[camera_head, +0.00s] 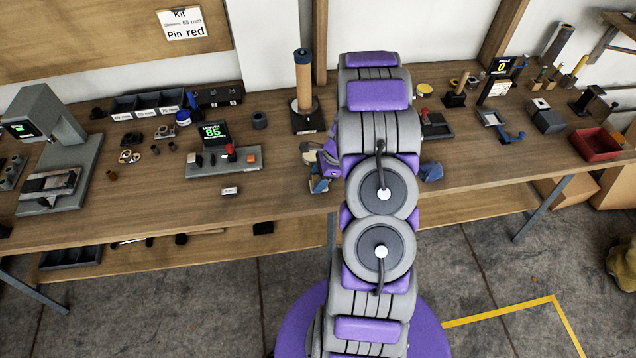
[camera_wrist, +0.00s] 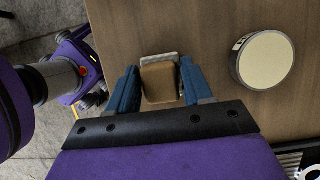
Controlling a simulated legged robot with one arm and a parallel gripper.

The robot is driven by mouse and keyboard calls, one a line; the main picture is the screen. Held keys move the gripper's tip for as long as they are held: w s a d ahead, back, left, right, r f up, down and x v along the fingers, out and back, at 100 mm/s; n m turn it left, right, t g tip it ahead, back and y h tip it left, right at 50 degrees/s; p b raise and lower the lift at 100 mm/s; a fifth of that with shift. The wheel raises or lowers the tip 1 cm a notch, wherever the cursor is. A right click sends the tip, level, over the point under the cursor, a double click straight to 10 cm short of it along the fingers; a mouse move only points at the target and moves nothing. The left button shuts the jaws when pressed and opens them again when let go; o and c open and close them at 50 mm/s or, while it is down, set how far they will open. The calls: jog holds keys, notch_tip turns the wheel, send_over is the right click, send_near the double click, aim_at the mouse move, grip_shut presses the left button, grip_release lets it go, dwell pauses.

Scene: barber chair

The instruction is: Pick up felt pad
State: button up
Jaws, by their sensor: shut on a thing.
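A small tan-brown block with a pale grey strip along its far edge, which looks like the felt pad (camera_wrist: 160,82), sits between my two blue fingers in the wrist view. My gripper (camera_wrist: 159,70) is shut on it, one finger at each side. The wooden bench top lies beneath; I cannot tell whether the pad touches it. In the head view my gripper (camera_head: 321,182) is near the bench's front edge, partly behind my arm, and the pad is not clearly visible there.
A round cream-topped disc (camera_wrist: 265,60) with a dark rim stands right of my gripper in the wrist view. On the bench (camera_head: 280,207), a control box (camera_head: 224,161) is to the left, a post on a black base (camera_head: 308,118) behind, and a red tray (camera_head: 596,145) far right.

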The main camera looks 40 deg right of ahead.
aim_at(314, 178)
jog(key=shift+r, duration=0.1)
jog(key=shift+r, duration=0.25)
notch_tip(314, 178, up, 3)
jog(key=shift+f+p, duration=0.1)
jog(key=shift+p, duration=0.65)
jog(key=s+r+p, duration=0.1)
jog(key=s+p, duration=0.1)
jog(key=s, duration=1.4)
jog(key=shift+a+r, duration=0.25)
jog(key=shift+a, duration=0.05)
